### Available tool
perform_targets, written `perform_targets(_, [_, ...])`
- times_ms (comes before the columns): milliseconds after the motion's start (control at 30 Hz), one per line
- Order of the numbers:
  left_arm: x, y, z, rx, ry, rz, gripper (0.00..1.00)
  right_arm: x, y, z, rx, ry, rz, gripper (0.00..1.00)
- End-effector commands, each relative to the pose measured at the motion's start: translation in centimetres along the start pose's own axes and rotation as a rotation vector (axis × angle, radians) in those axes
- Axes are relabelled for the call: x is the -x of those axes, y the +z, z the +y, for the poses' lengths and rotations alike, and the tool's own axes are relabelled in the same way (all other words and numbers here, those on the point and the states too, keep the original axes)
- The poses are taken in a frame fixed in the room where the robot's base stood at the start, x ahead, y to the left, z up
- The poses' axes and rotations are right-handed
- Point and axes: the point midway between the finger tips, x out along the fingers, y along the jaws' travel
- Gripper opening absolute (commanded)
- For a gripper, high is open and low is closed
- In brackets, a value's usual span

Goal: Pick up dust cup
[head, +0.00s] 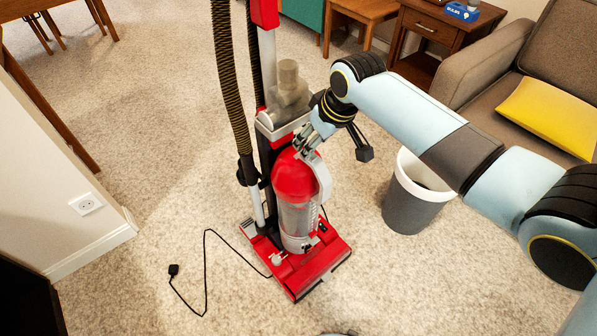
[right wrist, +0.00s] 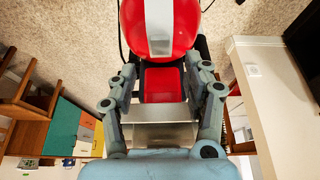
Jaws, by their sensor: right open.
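The dust cup (head: 296,217) is a clear cylinder with a red domed top and a pale grey handle. It stands upright in the red vacuum cleaner (head: 318,266). My right gripper (head: 306,147) is open at the upper edge of the dome, close to the top of the handle. In the right wrist view the red dome (right wrist: 186,48) with its grey strip lies just beyond the spread fingertips of the right gripper (right wrist: 166,74). A red part of the vacuum shows between the fingers. I cannot tell whether they touch it. My left gripper is not in view.
A white-rimmed grey bin (head: 412,205) stands right of the vacuum. A black cord (head: 206,262) lies on the carpet to the left, near a wall corner. A ribbed hose (head: 230,80) rises behind. An armchair (head: 466,62) with a yellow cushion is at the right.

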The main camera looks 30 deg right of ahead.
Motion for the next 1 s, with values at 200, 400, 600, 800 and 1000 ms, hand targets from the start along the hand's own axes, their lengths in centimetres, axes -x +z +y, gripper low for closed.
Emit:
perform_targets(200, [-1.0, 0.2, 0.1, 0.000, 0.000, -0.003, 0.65, -2.7, 0.5, -0.1, -0.001, -0.001, -0.002, 0.50])
perform_targets(400, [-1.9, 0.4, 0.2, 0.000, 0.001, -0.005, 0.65, -5.3, 0.7, -0.2, 0.000, 0.000, -0.001, 0.50])
perform_targets(600, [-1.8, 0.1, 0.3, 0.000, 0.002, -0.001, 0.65, -5.5, 0.6, -0.1, 0.001, 0.001, 0.000, 0.50])
perform_targets(800, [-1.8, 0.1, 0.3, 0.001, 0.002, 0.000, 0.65, -5.5, 0.6, -0.1, 0.000, 0.001, 0.000, 0.34])
perform_targets(1000, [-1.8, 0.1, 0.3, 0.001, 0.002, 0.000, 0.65, -5.5, 0.6, -0.1, 0.000, 0.001, 0.000, 0.08])
